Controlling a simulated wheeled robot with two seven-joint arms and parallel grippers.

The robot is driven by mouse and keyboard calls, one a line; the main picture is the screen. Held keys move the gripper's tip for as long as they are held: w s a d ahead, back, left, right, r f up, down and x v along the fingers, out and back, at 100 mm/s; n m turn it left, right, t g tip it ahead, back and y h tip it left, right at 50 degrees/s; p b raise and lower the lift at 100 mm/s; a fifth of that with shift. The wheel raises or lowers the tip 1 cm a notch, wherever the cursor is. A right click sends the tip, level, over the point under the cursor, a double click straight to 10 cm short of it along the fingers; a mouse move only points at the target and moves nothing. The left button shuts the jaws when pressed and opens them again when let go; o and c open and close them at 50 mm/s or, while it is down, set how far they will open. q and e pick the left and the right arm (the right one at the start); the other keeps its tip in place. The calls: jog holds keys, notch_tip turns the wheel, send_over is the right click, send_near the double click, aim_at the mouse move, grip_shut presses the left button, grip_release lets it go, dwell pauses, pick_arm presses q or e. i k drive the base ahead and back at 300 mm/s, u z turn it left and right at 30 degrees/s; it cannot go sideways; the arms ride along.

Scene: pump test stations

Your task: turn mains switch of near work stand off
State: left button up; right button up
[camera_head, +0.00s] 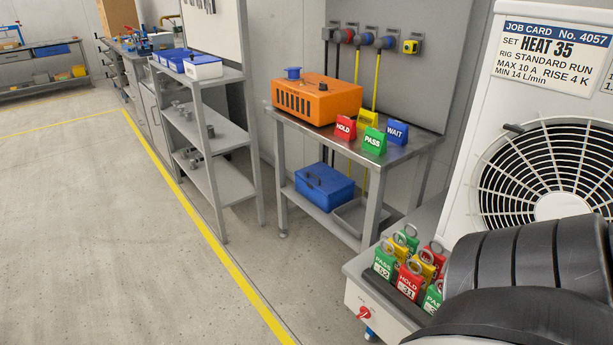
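A red rotary switch (363,312) sits on the white front face of the near stand (357,297) at the lower right. Its handle looks slanted, and small marks beside it are too small to read. A second switch-like box, yellow with a dark centre (410,47), is on the grey back panel above the steel table; I cannot tell its setting. Neither of my grippers is in view. A dark rounded arm part covers the lower right corner and hides part of the near stand.
The near stand's top holds several green, red and yellow tags (408,280). A white fan unit (480,195) with a job card stands behind. A steel table (357,147) carries an orange unit (335,100) and coloured signs. Open floor (110,240) lies left of the yellow line.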

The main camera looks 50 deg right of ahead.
aim_at(365, 313)
jog(key=i, duration=2.5)
jog(key=z, duration=3.5)
jog(key=i, duration=0.5)
jog(key=z, duration=0.1)
